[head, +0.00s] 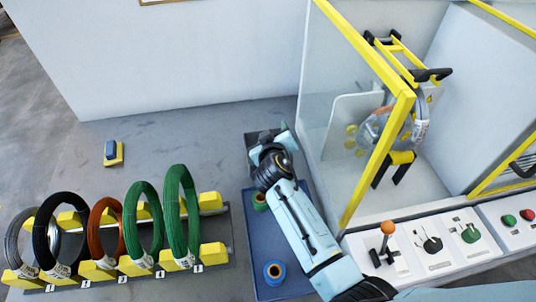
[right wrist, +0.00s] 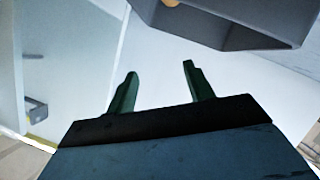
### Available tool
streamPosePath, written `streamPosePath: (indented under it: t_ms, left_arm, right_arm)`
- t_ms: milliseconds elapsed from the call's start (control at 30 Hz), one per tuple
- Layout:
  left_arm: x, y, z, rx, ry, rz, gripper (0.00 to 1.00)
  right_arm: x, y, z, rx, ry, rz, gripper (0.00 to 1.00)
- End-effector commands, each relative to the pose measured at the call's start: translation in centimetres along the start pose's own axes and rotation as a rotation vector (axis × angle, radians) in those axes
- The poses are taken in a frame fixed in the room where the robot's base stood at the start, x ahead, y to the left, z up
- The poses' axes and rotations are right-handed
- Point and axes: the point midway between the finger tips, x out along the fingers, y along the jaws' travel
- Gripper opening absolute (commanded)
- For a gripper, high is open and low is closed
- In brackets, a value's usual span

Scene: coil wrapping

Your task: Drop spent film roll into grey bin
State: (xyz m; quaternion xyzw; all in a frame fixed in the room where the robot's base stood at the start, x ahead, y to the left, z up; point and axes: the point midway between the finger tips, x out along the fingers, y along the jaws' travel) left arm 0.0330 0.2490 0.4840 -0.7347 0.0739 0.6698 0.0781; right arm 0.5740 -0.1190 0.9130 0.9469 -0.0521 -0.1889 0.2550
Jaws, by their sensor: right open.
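My right gripper (head: 283,128) reaches out over the back end of the blue tray, at the grey bin (head: 252,138), which is mostly hidden behind my arm. In the right wrist view the same gripper (right wrist: 160,68) is open, its two green fingers apart with nothing between them. The grey bin (right wrist: 235,38) shows at the top of that view, beyond the fingertips. A small part of a tan-orange thing (right wrist: 170,2) shows inside it, cut by the frame edge; I cannot tell whether it is the spent film roll. My left gripper is not in view.
The blue tray (head: 262,240) holds a green roll (head: 260,201) and a blue roll (head: 274,271). A glass-walled wrapping machine (head: 405,100) and control panel (head: 430,245) stand at the right. Several wire coils (head: 143,218) stand in a rack at the left.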

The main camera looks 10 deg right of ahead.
Motion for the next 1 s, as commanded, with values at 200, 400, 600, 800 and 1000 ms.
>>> streamPosePath:
  t_ms: [200, 400, 600, 800, 1000]
  left_arm:
    - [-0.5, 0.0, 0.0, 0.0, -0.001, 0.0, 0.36]
    - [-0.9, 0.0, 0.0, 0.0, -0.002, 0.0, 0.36]
    - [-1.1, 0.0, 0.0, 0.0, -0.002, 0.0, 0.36]
    - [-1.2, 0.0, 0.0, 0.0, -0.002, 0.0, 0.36]
    - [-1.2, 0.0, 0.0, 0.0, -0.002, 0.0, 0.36]
  right_arm:
    - [-2.4, -0.1, 0.0, 0.002, -0.001, -0.002, 0.52]
    - [-6.6, -0.1, 0.0, 0.003, -0.001, -0.002, 0.52]
    - [-10.6, 0.0, 0.0, 0.001, -0.001, -0.002, 0.52]
    - [-12.8, 0.0, 0.0, 0.002, 0.0, -0.001, 0.52]
    - [-13.3, 0.0, 0.0, 0.0, 0.0, 0.0, 0.52]
